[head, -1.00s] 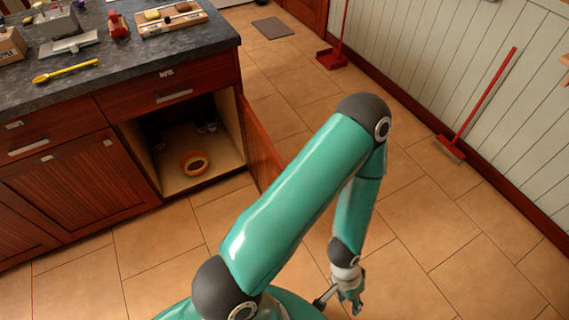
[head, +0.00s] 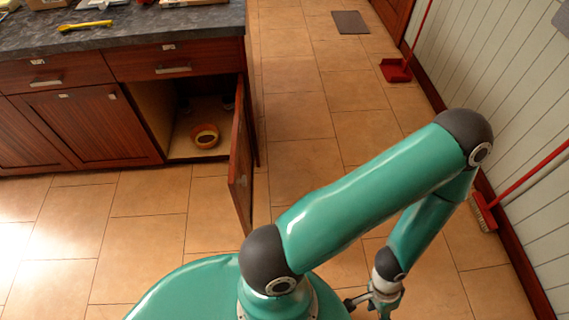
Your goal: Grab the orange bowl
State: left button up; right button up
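The orange bowl (head: 205,136) is a small round bowl with a dark inside. It sits on the floor of the open lower cabinet (head: 182,118), left of centre in the head view. The cabinet's door (head: 241,160) stands open at the right of the opening. My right gripper (head: 385,300) is low at the bottom of the head view, pointing down and well away from the bowl. It is small and partly cut off, so whether it is open or shut is unclear. My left gripper is not in view.
The dark counter (head: 150,30) above holds a yellow utensil (head: 86,26) and other items. A red dustpan (head: 396,70) and a red-handled broom (head: 486,215) stand by the right wall. A grey mat (head: 350,22) lies at the back. Tiled floor before the cabinet is clear.

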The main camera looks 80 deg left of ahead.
aim_at(204, 136)
jog(key=z, duration=0.25)
jog(key=i, duration=0.65)
jog(key=u, duration=1.55)
jog(key=i, duration=0.25)
jog(key=u, duration=2.35)
jog(key=i, duration=0.4)
jog(key=z, duration=0.35)
jog(key=k, duration=0.4)
jog(key=u, duration=0.25)
jog(key=i, duration=0.3)
